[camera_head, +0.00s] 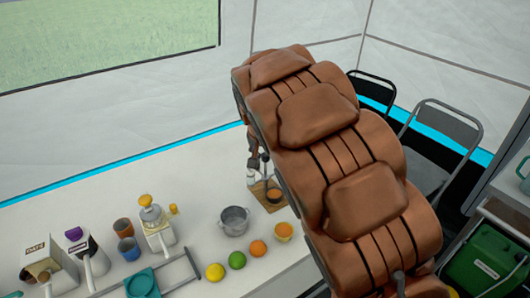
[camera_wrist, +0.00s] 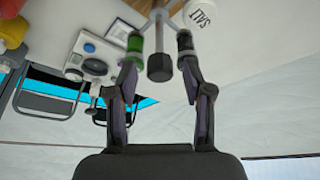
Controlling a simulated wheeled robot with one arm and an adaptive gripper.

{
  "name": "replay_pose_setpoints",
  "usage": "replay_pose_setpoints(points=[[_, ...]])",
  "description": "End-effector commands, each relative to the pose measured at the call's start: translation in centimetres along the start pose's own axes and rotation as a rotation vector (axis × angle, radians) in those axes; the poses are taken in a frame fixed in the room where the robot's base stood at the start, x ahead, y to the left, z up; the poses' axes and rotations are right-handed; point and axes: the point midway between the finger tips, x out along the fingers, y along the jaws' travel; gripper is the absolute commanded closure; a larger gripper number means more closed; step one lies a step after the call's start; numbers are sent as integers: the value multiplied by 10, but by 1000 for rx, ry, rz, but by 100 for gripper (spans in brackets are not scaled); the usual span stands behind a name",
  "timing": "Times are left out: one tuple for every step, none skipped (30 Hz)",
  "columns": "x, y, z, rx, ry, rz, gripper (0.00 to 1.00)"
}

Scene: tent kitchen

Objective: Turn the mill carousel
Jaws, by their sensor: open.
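The mill carousel shows in the wrist view as a metal stand with a dark knob (camera_wrist: 160,69) facing me. A green mill (camera_wrist: 135,43) hangs at its left and a dark mill (camera_wrist: 185,43) at its right. My gripper (camera_wrist: 160,82) is open, its two fingers spread on either side of the knob. The fingertips are close to the mills; I cannot tell whether they touch. In the head view, my arm hides part of the area around a wooden board (camera_head: 262,188) with small dark items on it.
A metal pot (camera_head: 234,221), a lemon (camera_head: 215,272), a lime (camera_head: 237,260) and an orange (camera_head: 258,248) stand on the white counter. A salt container (camera_wrist: 202,14) shows near the carousel in the wrist view. Folding chairs (camera_head: 443,140) stand at the right.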

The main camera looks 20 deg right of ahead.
Motion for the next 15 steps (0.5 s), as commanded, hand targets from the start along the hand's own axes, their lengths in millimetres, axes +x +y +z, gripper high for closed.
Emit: replay_pose_setpoints(points=[[0,0,0,0,0,0,49],[0,0,0,0,0,0,49],[0,0,0,0,0,0,50],[0,0,0,0,0,0,53],[0,0,0,0,0,0,57],[0,0,0,0,0,0,61],[0,0,0,0,0,0,64],[0,0,0,0,0,0,67],[0,0,0,0,0,0,71],[0,0,0,0,0,0,74],[0,0,0,0,0,0,77],[0,0,0,0,0,0,82],[0,0,0,0,0,0,85],[0,0,0,0,0,0,88],[0,0,0,0,0,0,92]])
